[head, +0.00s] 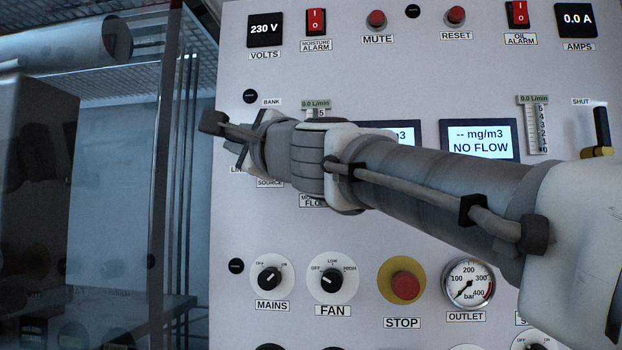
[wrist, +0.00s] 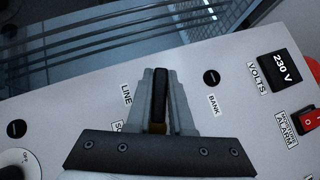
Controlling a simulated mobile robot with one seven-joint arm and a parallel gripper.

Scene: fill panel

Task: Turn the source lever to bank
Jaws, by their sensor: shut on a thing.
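The source lever (wrist: 161,84) shows in the wrist view as a dark upright bar with a brassy part at its base. My gripper (wrist: 160,98) is shut on it, one finger on each side. The lever points to the top of the wrist view, between the LINE label (wrist: 127,95) and the BANK label (wrist: 214,105). In the head view my gripper (head: 243,150) is at the panel's upper left, below the BANK label (head: 272,101) and above the SOURCE label (head: 270,183). My arm hides the lever's pivot there, and the LINE label is partly covered.
The grey panel (head: 330,225) carries switches, a STOP button (head: 405,285), MAINS (head: 270,279) and FAN (head: 332,278) knobs and an outlet gauge (head: 469,283). A SHUT lever (head: 601,128) stands at the right. A flow tube (head: 317,112) is close above my wrist.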

